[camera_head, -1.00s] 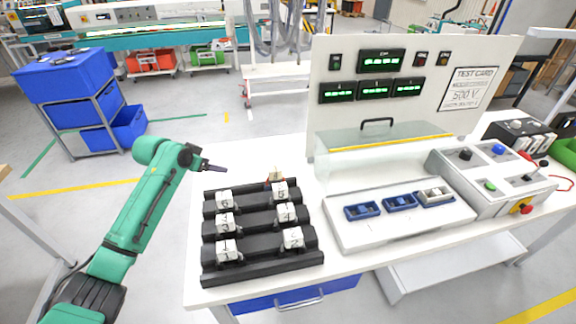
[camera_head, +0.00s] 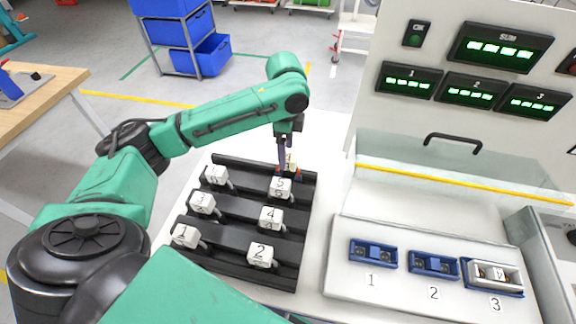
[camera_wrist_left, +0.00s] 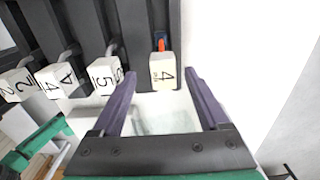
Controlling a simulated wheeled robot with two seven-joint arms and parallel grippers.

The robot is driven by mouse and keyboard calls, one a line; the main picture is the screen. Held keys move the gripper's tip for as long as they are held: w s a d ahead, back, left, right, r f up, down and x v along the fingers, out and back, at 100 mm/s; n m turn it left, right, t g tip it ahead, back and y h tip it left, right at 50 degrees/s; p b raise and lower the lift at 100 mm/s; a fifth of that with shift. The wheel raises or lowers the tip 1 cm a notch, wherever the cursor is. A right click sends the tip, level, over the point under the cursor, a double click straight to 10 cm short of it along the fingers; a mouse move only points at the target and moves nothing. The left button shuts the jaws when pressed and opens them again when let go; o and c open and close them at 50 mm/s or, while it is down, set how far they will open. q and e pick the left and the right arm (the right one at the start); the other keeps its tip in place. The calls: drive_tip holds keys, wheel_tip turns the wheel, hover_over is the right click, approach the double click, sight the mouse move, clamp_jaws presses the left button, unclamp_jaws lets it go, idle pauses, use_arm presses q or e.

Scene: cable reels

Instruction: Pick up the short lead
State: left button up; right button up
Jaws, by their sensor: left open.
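The black rack (camera_head: 240,245) holds several white numbered blocks, such as blocks 2 (camera_head: 261,256), 4 (camera_head: 271,218) and 5 (camera_head: 279,188). At its far right, a white block with red-orange beside it (camera_head: 291,161) is partly hidden by my left gripper (camera_head: 283,153). I cannot tell which item is the short lead. My right gripper is out of view.
A white board with blue sockets 1 (camera_head: 373,254), 2 (camera_head: 434,265) and 3 (camera_head: 466,285) lies right of the rack; socket 3 holds a pale block (camera_head: 494,274). A clear cover with a yellow edge (camera_head: 440,178) and a display panel (camera_head: 400,40) stand behind.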

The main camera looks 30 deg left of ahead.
use_arm(q)
drive_tip(key=f, duration=0.2)
drive_tip(key=f+p, duration=0.1)
drive_tip(key=f, duration=0.2)
drive_tip(key=shift+w+d+f+p, duration=0.25)
drive_tip(key=shift+w+f+p, duration=0.1)
drive_tip(key=shift+p, duration=0.05)
drive_tip(key=shift+s+a+f, duration=0.1)
drive_tip(key=shift+f, duration=0.15)
drive_tip(key=shift+c, duration=0.3)
clamp_jaws()
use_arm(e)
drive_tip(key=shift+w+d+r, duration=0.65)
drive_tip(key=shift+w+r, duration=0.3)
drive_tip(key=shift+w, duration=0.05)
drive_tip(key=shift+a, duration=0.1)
use_arm(q)
drive_tip(key=shift+r, duration=0.3)
wheel_tip(320, 180, up, 14)
drive_tip(key=b, duration=0.2)
wheel_tip(320, 180, up, 5)
drive_tip(key=p, duration=0.3)
hover_over(288, 156)
drive_tip(key=shift+r, duration=0.2)
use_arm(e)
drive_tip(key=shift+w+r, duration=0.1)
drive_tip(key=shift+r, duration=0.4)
